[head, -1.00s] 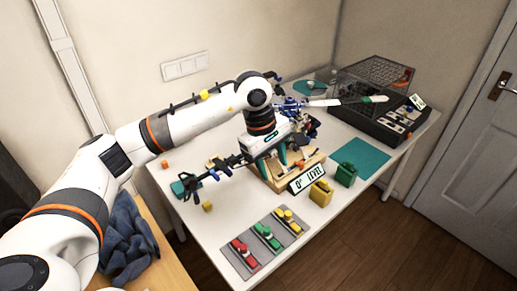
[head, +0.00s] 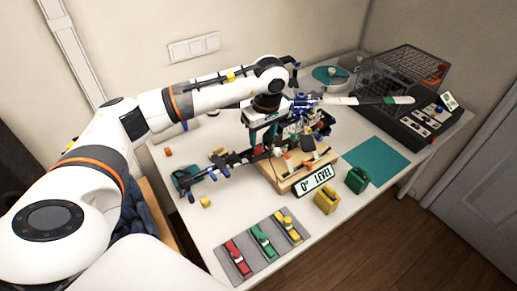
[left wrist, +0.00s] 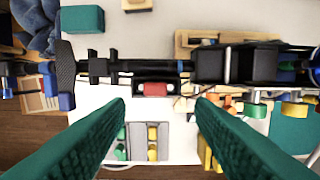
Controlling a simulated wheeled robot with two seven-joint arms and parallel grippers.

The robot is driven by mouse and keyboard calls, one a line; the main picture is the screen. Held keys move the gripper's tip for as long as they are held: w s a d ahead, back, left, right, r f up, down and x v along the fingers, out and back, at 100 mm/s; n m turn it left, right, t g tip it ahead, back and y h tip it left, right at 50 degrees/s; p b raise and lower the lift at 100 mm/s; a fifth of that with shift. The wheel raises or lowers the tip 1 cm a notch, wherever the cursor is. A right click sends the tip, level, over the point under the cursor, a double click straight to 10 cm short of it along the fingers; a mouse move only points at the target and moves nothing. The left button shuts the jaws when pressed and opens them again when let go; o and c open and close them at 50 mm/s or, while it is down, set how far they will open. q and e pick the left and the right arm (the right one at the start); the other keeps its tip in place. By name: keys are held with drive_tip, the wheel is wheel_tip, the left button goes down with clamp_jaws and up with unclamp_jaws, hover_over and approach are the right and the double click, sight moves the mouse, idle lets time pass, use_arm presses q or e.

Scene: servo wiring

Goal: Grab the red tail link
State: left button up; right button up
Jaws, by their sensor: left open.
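The red tail link (left wrist: 155,89) is a small red block on the dark tail boom (left wrist: 120,68) of a model helicopter, seen in the left wrist view. In the head view the tail boom (head: 232,160) runs left from the wooden stand, and I cannot make out the link there. My left gripper (head: 261,140) hangs over the boom in the head view. In the left wrist view the teal fingers of my left gripper (left wrist: 159,104) are wide apart, with the red link between and slightly beyond their tips. Nothing is held. My right gripper is not in view.
The wooden stand (head: 290,182) with its sign (head: 314,180) is close to the gripper. Yellow (head: 327,198) and green (head: 357,179) boxes stand in front. A grey tray (head: 228,246) holds red, green and yellow parts. A black cage unit (head: 405,75) stands at back right.

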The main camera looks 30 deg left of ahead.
sight(259, 147)
use_arm(q)
drive_tip(key=shift+a+f, duration=0.1)
drive_tip(key=shift+f, duration=0.25)
drive_tip(key=f+p, duration=0.1)
drive_tip(key=a+f+p, duration=0.1)
drive_tip(key=f, duration=0.1)
drive_tip(key=shift+s+f, duration=0.1)
drive_tip(key=shift+f, duration=0.05)
drive_tip(key=shift+a+f, duration=0.1)
drive_tip(key=shift+f, duration=0.5)
drive_tip(key=c, duration=1.1)
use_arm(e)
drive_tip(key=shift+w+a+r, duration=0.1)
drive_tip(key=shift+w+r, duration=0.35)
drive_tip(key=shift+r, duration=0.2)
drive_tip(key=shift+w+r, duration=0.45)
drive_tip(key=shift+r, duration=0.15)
